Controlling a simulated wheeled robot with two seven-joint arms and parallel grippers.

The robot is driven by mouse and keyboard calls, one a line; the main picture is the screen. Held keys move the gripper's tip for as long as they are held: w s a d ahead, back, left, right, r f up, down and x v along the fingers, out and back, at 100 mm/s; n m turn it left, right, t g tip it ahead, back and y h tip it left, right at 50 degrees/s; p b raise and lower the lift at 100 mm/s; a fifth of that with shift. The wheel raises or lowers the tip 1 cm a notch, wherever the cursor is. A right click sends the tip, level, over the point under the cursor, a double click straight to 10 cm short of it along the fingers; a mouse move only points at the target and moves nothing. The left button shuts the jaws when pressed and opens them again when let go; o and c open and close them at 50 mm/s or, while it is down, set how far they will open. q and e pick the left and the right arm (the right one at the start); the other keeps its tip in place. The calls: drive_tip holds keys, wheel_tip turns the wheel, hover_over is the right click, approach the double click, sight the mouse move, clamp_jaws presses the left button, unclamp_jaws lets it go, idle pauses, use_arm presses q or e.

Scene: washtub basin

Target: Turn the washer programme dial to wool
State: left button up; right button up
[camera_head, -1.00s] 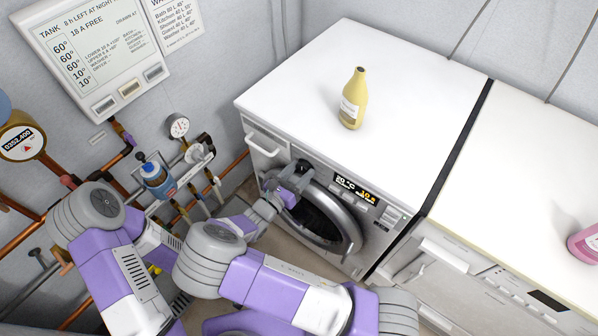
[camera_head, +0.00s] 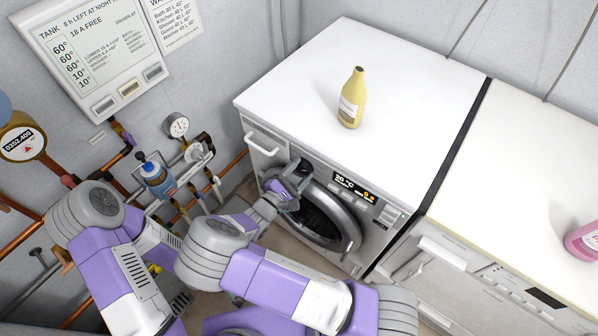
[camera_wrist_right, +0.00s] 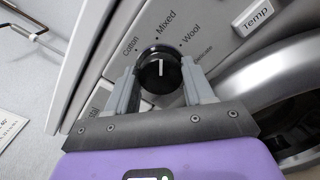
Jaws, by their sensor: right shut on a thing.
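The washer (camera_head: 365,215) is white-topped with a grey front, a round door and a lit display (camera_head: 356,188). Its black programme dial (camera_wrist_right: 160,70) shows in the right wrist view, with a white pointer line standing nearly upright, towards the Mixed label (camera_wrist_right: 166,25). The Wool label (camera_wrist_right: 190,34) lies to the right of Mixed; Cotton is to the left. My right gripper (camera_wrist_right: 160,84) is shut on the dial, one finger on each side. In the head view my right gripper (camera_head: 284,191) is at the upper left of the washer front. My left gripper is out of view.
A yellow bottle (camera_head: 352,98) stands on the washer top. A second white-topped machine (camera_head: 500,190) is to the right, with a pink bottle (camera_head: 583,243) at its edge.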

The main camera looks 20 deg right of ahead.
drive_tip(key=m+b, duration=0.1)
drive_tip(key=m, duration=0.2)
drive_tip(key=shift+f+m, duration=0.15)
drive_tip(key=shift+m, duration=0.15)
drive_tip(key=shift+m+b, duration=0.5)
drive_tip(key=shift+m, duration=1.3)
drive_tip(key=o, duration=1)
drive_tip(key=shift+o, duration=0.2)
drive_tip(key=shift+s, duration=0.1)
drive_tip(key=p+v, duration=0.1)
drive_tip(key=v, duration=0.6)
drive_tip(key=shift+s+a+p, duration=0.15)
drive_tip(key=shift+a+p, duration=0.1)
drive_tip(key=shift+p, duration=0.05)
